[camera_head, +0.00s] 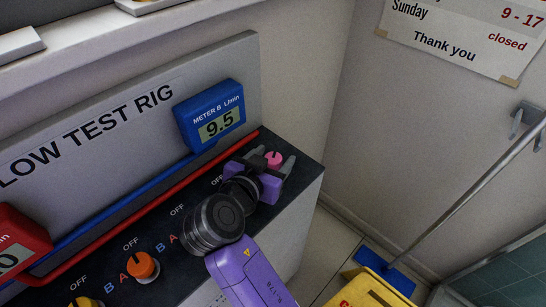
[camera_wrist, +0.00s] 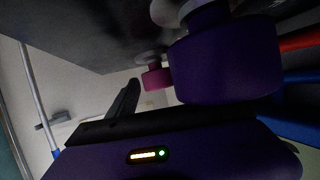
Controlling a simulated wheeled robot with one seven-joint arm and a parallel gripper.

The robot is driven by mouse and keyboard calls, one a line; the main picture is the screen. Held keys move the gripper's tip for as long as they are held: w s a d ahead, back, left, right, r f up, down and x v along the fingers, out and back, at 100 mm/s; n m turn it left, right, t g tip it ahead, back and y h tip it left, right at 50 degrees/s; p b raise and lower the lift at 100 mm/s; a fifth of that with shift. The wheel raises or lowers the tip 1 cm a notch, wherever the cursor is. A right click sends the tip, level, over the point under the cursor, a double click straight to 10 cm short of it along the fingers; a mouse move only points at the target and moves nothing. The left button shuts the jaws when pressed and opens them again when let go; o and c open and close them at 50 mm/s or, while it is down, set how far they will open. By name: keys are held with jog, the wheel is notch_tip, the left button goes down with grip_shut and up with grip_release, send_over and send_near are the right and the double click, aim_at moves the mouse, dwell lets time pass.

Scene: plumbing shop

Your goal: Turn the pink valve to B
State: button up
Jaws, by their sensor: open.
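The pink valve (camera_head: 273,158) is a small knob at the far right end of the dark panel of the flow test rig. It also shows in the wrist view, as a pink knob on a pale base (camera_wrist: 157,78). My gripper (camera_head: 271,160) is open, with its fingertips close to the pink valve, one to each side of it in the head view. I cannot tell whether they touch it. The gripper hides the panel around the knob, so its A, B and OFF marks do not show, nor where it points.
An orange valve (camera_head: 143,266) and a yellow valve (camera_head: 86,302) stand further left on the panel. A purple rounded shape, likely another knob (camera_wrist: 225,62), is close in the wrist view. A blue meter B (camera_head: 210,115) reads 9.5. A yellow bucket (camera_head: 365,290) stands right of the rig.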

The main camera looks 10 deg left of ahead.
jog(key=shift+v, duration=3.9)
